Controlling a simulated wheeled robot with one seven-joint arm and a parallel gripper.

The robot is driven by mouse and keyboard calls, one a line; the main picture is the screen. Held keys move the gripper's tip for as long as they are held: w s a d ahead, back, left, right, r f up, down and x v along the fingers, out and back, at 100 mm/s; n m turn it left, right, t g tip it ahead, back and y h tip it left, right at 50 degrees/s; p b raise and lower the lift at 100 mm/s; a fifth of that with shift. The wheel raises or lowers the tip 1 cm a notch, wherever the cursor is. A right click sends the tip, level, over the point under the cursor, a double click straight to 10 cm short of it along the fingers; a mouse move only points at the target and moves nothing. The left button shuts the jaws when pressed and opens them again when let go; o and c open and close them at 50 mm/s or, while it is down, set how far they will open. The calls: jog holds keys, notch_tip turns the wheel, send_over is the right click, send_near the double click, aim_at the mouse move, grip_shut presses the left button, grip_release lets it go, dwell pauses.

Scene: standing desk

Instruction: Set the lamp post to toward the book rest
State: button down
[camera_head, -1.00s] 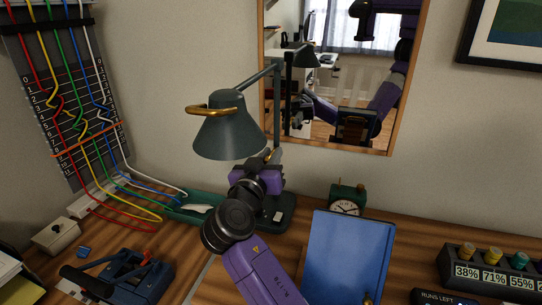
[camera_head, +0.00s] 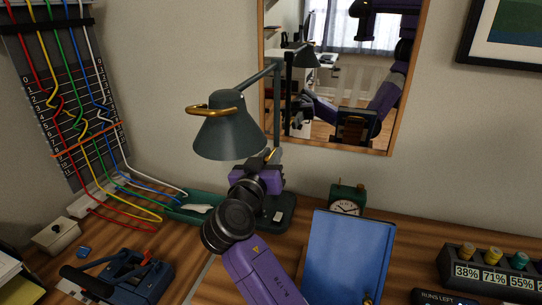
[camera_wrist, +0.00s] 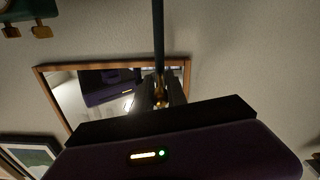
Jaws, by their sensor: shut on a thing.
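The desk lamp has a dark green shade (camera_head: 229,135) with a brass handle (camera_head: 214,110) on it. Its arm runs from the shade up to a dark upright post (camera_head: 276,105) at the right, so the shade hangs to the left of the post. The lamp base (camera_head: 282,212) stands on the desk behind my wrist. My gripper (camera_head: 268,158) is shut on a small brass part low on the post; in the wrist view the brass part (camera_wrist: 160,90) shows between the fingers, below the dark post (camera_wrist: 158,40). The blue book rest (camera_head: 348,252) stands to the right of the lamp.
A framed mirror (camera_head: 395,120) hangs close behind the post. A green clock (camera_head: 346,200) stands behind the book rest. A green tray (camera_head: 178,211) lies left of the lamp base. A blue device (camera_head: 130,275) sits front left, and a dark counter box (camera_head: 490,272) front right.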

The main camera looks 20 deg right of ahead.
dwell(0.4)
jog(key=shift+s+d+n+t+y+p, duration=0.15)
jog(key=shift+d+n+t+y+p, duration=0.15)
jog(key=shift+n+t+y+p, duration=0.55)
jog(key=shift+s+d+n+t+y+p, duration=0.15)
jog(key=shift+d+n+t+y+p, duration=0.3)
jog(key=shift+y, duration=0.8)
jog(key=shift+a, duration=0.1)
jog(key=c, duration=1.3)
grip_release()
jog(key=shift+c, duration=0.2)
jog(key=shift+s+a, duration=0.1)
jog(key=shift+a, duration=0.05)
jog(key=v, duration=0.7)
jog(key=shift+s+n, duration=0.3)
jog(key=shift+r, duration=0.1)
